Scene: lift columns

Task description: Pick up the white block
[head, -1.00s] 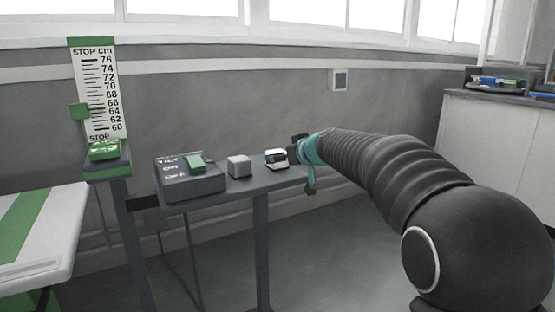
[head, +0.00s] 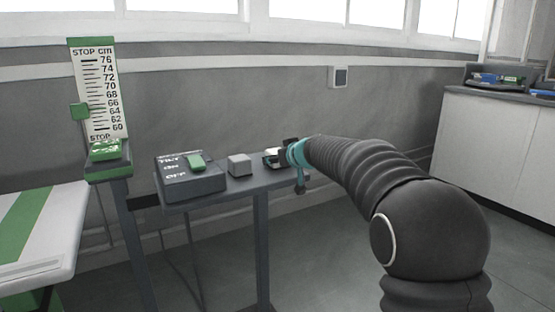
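A small white block (head: 271,160) stands at the right part of the narrow dark table (head: 230,190) in the head view. It is mostly hidden behind my gripper (head: 283,154). My gripper, dark with a teal band behind it, is at the block's right side and overlaps it in the picture. I cannot tell whether the fingers touch the block or how far apart they are.
Further left is a dark switch box (head: 188,180) with a green switch. A green-trimmed height scale (head: 98,90) stands at the left, above a white-and-green bench (head: 40,235).

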